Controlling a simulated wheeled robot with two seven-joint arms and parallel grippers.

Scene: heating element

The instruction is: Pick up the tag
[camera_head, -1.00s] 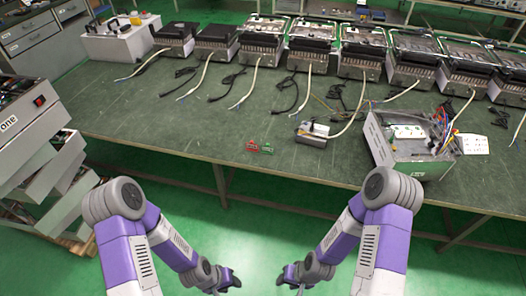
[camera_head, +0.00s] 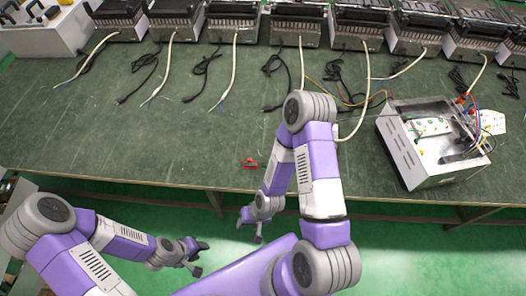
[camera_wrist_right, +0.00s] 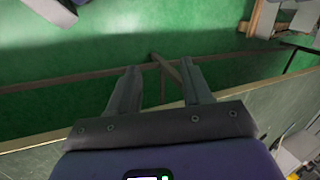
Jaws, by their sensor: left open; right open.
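A small red tag (camera_head: 249,163) lies on the green table near its front edge in the head view. The green tag that lay beside it in the earlier head view is not visible now; my right arm covers that area. My right gripper (camera_head: 250,225) is open and empty, just in front of the table edge and below the red tag in the picture. Its spread fingers also show in the right wrist view (camera_wrist_right: 160,72), with green floor beyond them and no tag between them. My left gripper (camera_head: 198,258) is open and empty, further left and over the floor.
An opened metal box (camera_head: 407,158) with wires stands at the right of the table (camera_head: 200,130). Several heater units with cables (camera_head: 165,20) line the back. The middle left of the tabletop is mostly clear.

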